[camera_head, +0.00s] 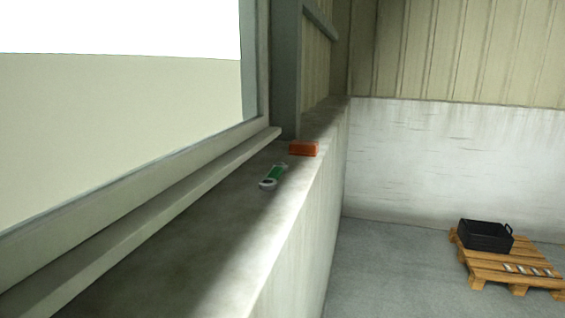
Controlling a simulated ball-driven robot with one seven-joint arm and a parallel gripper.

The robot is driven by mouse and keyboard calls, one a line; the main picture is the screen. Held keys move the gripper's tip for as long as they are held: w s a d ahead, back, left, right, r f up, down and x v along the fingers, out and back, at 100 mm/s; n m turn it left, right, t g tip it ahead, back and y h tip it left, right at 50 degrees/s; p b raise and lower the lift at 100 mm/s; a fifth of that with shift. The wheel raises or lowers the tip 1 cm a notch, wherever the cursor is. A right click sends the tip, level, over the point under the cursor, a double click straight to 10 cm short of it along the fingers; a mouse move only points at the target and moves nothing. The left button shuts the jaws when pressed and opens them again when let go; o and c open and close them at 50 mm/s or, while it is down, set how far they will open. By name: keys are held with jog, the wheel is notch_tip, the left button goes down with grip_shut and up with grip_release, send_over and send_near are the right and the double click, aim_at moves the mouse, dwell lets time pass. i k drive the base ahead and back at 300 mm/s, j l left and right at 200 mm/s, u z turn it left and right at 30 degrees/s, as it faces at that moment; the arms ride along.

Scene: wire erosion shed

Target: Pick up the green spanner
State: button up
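The green spanner (273,177) lies on the concrete ledge (215,225) under the window. It has a green middle and pale grey ends, the nearer end being rounded with a dark spot. It lies at a slant, just in front of an orange-red block, and the two look close but apart. My gripper is not in view, so I cannot see whether it is open or shut.
The orange-red block (303,148) sits on the ledge behind the spanner. The window frame (150,180) borders the ledge on the left; its right edge drops to the grey floor (390,270). A wooden pallet (485,268) with a black crate (484,238) stands at right.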

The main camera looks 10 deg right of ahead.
aim_at(270, 182)
jog(key=i+l+u, duration=0.15)
jog(key=i+l, duration=0.15)
jog(key=i+l+u, duration=0.15)
jog(key=i+l, duration=0.15)
jog(key=i+l+u, duration=0.2)
jog(key=l, duration=0.3)
jog(key=i+l+u, duration=0.15)
jog(key=i+l, duration=0.2)
jog(key=i+l+u, duration=0.15)
jog(key=l, duration=0.4)
jog(key=i+l+u, duration=0.2)
jog(key=l, duration=0.35)
jog(key=l+u, duration=0.2)
jog(key=l, duration=0.35)
jog(key=i+l+u, duration=0.2)
jog(key=l, duration=0.4)
jog(key=k+l+u, duration=0.45)
jog(key=k+l, duration=0.2)
